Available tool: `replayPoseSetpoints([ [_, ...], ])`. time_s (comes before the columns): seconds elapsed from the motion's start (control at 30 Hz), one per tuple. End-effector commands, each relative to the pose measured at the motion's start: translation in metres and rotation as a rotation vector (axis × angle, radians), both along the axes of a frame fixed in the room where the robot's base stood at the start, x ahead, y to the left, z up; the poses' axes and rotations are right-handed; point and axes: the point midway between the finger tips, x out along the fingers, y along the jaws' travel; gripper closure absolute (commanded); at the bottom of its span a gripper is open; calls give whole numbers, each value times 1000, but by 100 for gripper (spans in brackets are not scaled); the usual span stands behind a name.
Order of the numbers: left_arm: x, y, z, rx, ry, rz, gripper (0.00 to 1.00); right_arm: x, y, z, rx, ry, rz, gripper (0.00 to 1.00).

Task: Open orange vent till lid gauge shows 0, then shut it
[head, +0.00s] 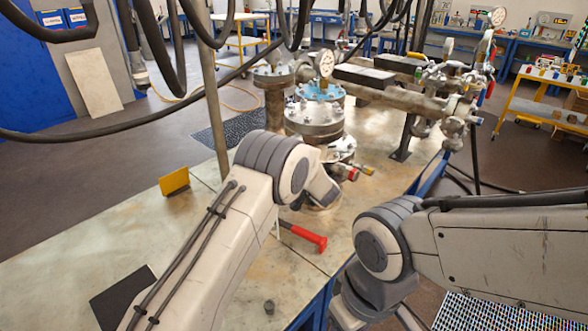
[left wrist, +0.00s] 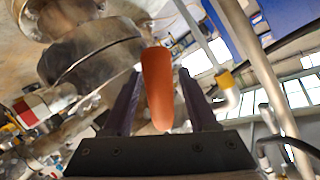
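The flanged vessel (head: 315,118) stands on the bench, with a blue-topped lid (head: 320,92) and a round lid gauge (head: 326,63) above it. The gauge's reading is too small to tell. In the left wrist view, an orange vent handle (left wrist: 157,90) stands between the fingers of my left gripper (left wrist: 160,78). The fingers are apart, with a visible gap at the right side of the handle. In the head view my left gripper is hidden behind my own arm. My right arm comes in from the right; its gripper is outside the picture.
A red-handled tool (head: 305,235) lies on the bench beside my left arm. Red (head: 350,174) and yellow (head: 367,170) fittings stick out low on the vessel. Pipework (head: 395,95) runs to its right. Black cables hang across the top.

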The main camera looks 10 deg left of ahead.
Motion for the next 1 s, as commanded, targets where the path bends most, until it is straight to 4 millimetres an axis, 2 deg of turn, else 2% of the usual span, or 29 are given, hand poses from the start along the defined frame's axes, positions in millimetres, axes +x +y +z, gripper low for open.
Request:
replayPoseSetpoints([
  [0.17,-11,-6,5,0,0,-2,41,0,0,-2,0,0,0,50],
  [0.4,-52,-26,19,0,0,-4,41,0,0,-8,0,0,0,50],
  [0.6,-79,-39,30,0,1,-3,41,0,0,-10,0,0,0,50],
  [0.77,-89,-43,33,1,0,-2,41,0,0,-11,0,0,0,50],
  [1.0,-90,-43,34,0,0,0,41,0,0,-11,0,0,0,50],
])
